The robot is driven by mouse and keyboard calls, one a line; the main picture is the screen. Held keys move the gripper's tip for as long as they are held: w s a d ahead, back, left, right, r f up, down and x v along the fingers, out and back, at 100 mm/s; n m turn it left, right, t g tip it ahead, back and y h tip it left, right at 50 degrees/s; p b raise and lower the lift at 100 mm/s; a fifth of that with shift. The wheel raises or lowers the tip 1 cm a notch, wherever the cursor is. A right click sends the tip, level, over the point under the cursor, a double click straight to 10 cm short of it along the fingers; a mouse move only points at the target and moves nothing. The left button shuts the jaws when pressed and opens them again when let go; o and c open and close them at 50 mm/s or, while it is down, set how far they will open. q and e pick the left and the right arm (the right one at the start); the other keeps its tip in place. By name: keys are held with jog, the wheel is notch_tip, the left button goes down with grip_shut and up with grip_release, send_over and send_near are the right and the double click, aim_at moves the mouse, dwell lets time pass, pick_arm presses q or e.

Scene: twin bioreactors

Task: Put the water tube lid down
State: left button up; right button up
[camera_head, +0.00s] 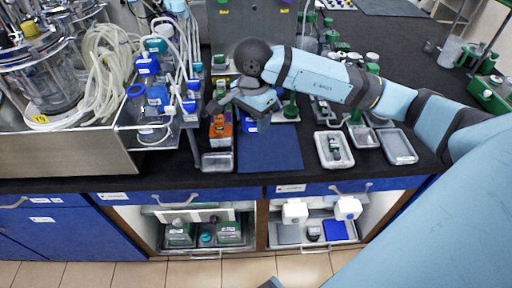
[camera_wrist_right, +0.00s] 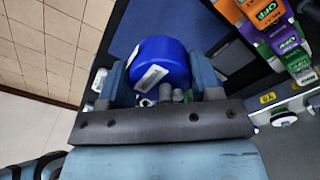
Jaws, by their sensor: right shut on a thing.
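My right gripper (camera_head: 222,103) reaches in from the right over the black bench, beside the tall bioreactor stand. In the right wrist view, my right gripper (camera_wrist_right: 160,72) is shut on a round blue lid (camera_wrist_right: 158,60) with a white label on its side. The lid sits between the two fingers. The water tube itself cannot be told apart for certain. My left gripper is not in view.
A bare blue mat (camera_head: 270,150) lies at the bench's front. Grey trays (camera_head: 398,147) are to its right. Orange, purple and green labelled packs (camera_wrist_right: 275,30) stand close to the hand. The bioreactor (camera_head: 40,75) with its hoses fills the left.

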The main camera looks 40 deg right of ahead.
send_over(254, 159)
notch_tip(254, 159, down, 9)
jog(key=shift+w+r, duration=0.1)
notch_tip(254, 159, down, 4)
jog(key=shift+r, duration=0.25)
jog(key=shift+f, duration=0.3)
jog(key=shift+f, duration=0.2)
jog(key=o, duration=0.9)
jog(key=shift+r, duration=0.1)
